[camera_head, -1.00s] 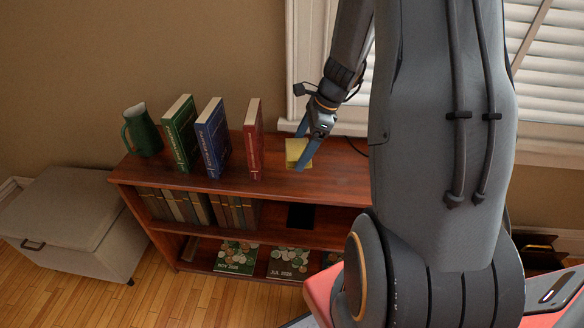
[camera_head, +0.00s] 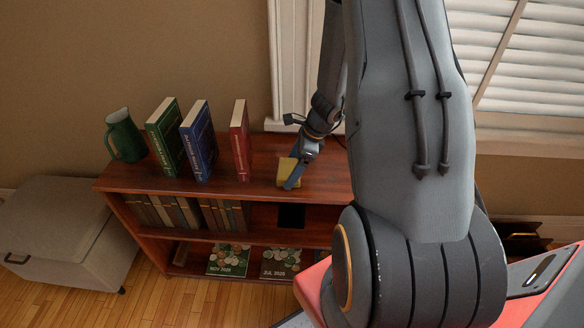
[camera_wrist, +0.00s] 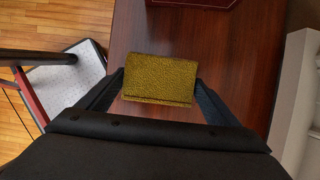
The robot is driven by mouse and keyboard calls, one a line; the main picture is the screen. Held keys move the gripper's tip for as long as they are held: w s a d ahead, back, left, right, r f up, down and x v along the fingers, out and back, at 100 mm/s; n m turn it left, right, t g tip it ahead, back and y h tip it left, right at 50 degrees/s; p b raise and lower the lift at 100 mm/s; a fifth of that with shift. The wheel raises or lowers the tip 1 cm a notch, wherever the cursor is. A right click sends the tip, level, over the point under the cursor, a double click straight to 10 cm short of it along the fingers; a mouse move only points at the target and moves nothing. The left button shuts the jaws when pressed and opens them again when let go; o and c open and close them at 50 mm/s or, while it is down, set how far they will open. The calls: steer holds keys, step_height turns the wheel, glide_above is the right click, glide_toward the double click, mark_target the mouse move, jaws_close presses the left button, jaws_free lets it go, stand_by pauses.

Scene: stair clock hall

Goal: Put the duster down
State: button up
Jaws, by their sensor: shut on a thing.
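The duster is a yellow folded cloth (camera_head: 286,170), at the right part of the bookcase top. It also shows in the wrist view (camera_wrist: 160,78), where it lies between the two fingers with the dark red-brown wood behind it. My gripper (camera_head: 292,178) is shut on the duster, with a finger at each side of it. It is at or just above the bookcase top (camera_head: 262,190); I cannot tell whether the duster touches the wood. Part of the duster is hidden by a finger in the head view.
A red book (camera_head: 240,140), a blue book (camera_head: 199,141), a green book (camera_head: 165,138) and a green jug (camera_head: 124,137) stand left of my gripper. A beige storage box (camera_head: 60,225) is on the floor at left. The window frame (camera_head: 290,70) rises behind.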

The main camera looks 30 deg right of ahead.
steer(key=shift+f, duration=0.1)
steer(key=o, duration=1)
steer(key=shift+r, duration=0.3)
steer(key=b+v, duration=0.1)
steer(key=v, duration=1)
steer(key=s+a+r+n+h, duration=0.1)
steer(key=s+a+r+n, duration=0.1)
steer(key=s+a+n, duration=0.2)
steer(key=s+a+r+n+g+h, duration=0.1)
steer(key=s+a+n, duration=0.3)
steer(key=a+n, duration=0.4)
steer(key=s+a+r+n+h, duration=0.1)
steer(key=s+a+r+n, duration=0.2)
steer(key=a+n, duration=0.4)
steer(key=s+n, duration=0.1)
steer(key=n, duration=0.5)
steer(key=shift+s+r+g+h, duration=0.25)
steer(key=shift+r+g+h, duration=0.05)
steer(key=shift+g+h, duration=0.1)
